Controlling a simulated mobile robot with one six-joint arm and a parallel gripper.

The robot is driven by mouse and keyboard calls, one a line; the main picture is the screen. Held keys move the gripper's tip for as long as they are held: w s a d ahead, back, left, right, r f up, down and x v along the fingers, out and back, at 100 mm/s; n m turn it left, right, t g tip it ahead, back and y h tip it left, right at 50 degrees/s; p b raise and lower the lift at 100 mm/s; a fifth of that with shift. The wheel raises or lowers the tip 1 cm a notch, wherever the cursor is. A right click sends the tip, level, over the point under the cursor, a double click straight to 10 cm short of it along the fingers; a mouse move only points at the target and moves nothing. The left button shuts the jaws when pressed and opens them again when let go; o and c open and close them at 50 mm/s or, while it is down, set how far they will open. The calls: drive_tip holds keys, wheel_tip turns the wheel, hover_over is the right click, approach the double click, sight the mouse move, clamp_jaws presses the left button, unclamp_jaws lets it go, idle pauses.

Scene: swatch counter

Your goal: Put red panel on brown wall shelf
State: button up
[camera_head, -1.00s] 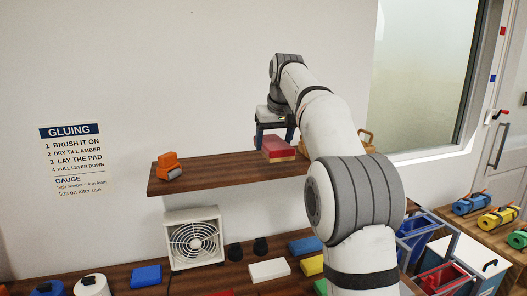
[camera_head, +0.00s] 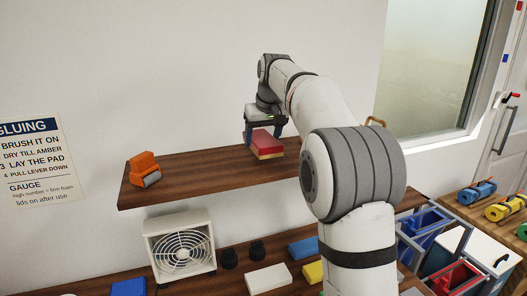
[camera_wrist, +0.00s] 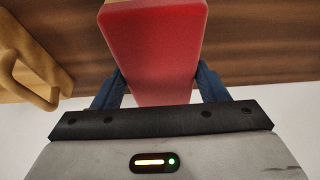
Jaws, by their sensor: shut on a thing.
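The red panel (camera_head: 263,137) is a flat block held between the blue fingers of my gripper (camera_head: 264,132). In the wrist view the red panel (camera_wrist: 155,50) fills the gap between both fingers (camera_wrist: 158,85), which are shut on it. The brown wall shelf (camera_head: 190,172) runs along the wall, and the panel is over its right-hand part. A pale yellow-tan layer shows directly under the red; I cannot tell whether it belongs to the panel or is a separate piece. I cannot tell whether the panel touches the shelf. My arm hides the shelf's right end.
An orange tool (camera_head: 144,168) sits at the shelf's left end. A tan handled object (camera_wrist: 32,65) is beside the panel in the wrist view. The shelf's middle is clear. A fan (camera_head: 181,248) and coloured pads stand on the counter below.

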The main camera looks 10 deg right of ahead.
drive_tip(key=shift+s+d+f, duration=0.1)
drive_tip(key=shift+f, duration=2)
drive_tip(key=shift+f, duration=0.1)
drive_tip(key=o, duration=1.1)
drive_tip(key=shift+c, duration=0.2)
drive_tip(key=v, duration=1.2)
drive_tip(key=shift+s, duration=0.1)
